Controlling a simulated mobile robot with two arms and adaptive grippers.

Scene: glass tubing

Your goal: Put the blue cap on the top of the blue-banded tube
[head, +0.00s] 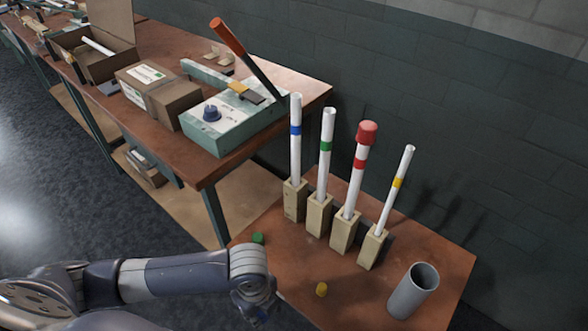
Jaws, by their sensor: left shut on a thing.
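The blue-banded tube (295,140) stands upright in a wooden block (295,201), the leftmost in a row on the small table. Its white top end is bare. My left arm reaches in from the left along the bottom, and my left gripper (256,314) is at the table's near left edge, in front of and below the tube. It is shut on a small blue thing, the blue cap (258,322), of which only a bit shows at the bottom edge. The fingers are mostly hidden. My right gripper is not in view.
Beside it stand the green-banded tube (326,150), the red-banded tube (358,170) with a red cap (367,133), and the yellow-banded tube (396,190). A green cap (258,238), a yellow cap (321,289) and a grey cup (413,291) are on the table (447,262).

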